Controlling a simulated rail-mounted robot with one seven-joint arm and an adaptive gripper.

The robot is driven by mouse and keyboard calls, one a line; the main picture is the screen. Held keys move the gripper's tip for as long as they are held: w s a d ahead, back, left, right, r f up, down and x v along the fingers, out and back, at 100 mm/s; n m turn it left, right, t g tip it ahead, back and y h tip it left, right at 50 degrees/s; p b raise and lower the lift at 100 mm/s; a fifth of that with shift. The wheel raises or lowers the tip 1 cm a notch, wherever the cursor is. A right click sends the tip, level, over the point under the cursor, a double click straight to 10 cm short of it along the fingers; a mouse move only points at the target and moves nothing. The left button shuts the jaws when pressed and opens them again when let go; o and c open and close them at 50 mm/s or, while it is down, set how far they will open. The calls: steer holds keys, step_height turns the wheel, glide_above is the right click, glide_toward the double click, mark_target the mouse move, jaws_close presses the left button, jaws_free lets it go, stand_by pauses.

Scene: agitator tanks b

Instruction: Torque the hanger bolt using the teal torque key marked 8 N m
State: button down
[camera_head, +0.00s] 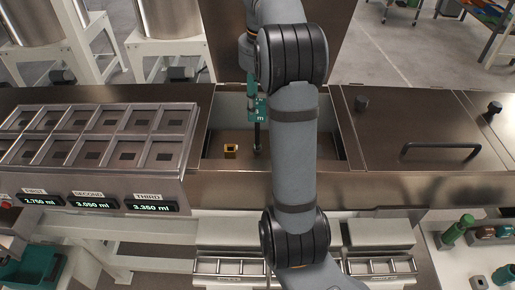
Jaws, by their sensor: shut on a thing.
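A teal torque key (257,108) with white lettering, too small to read in full, hangs upright over the open basin. Its dark shaft (257,136) points down to the basin floor. My gripper (253,86) is shut on the key's upper part; my own arm in front hides much of it. A small brass-coloured block (231,151) sits on the basin floor, left of the shaft and apart from it. The hanger bolt is not clearly seen; I cannot tell whether the shaft's tip touches anything.
The basin (212,130) has raised steel walls. A compartment tray (192,146) stands left, above displays (148,206). A closed lid with a dark handle (440,147) lies right. A teal bin (30,268) stands lower left.

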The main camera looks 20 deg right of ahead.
steer(key=shift+r+p, duration=0.7)
steer(key=shift+r, duration=0.25)
step_height(320, 180, up, 4)
steer(key=p, duration=0.3)
steer(key=shift+r+p, duration=0.1)
steer(key=shift+p, duration=0.2)
steer(key=n+p, duration=0.1)
steer(key=n, duration=0.2)
steer(key=shift+w+n, duration=0.1)
steer(key=shift+n, duration=1.4)
steer(key=shift+p, duration=0.3)
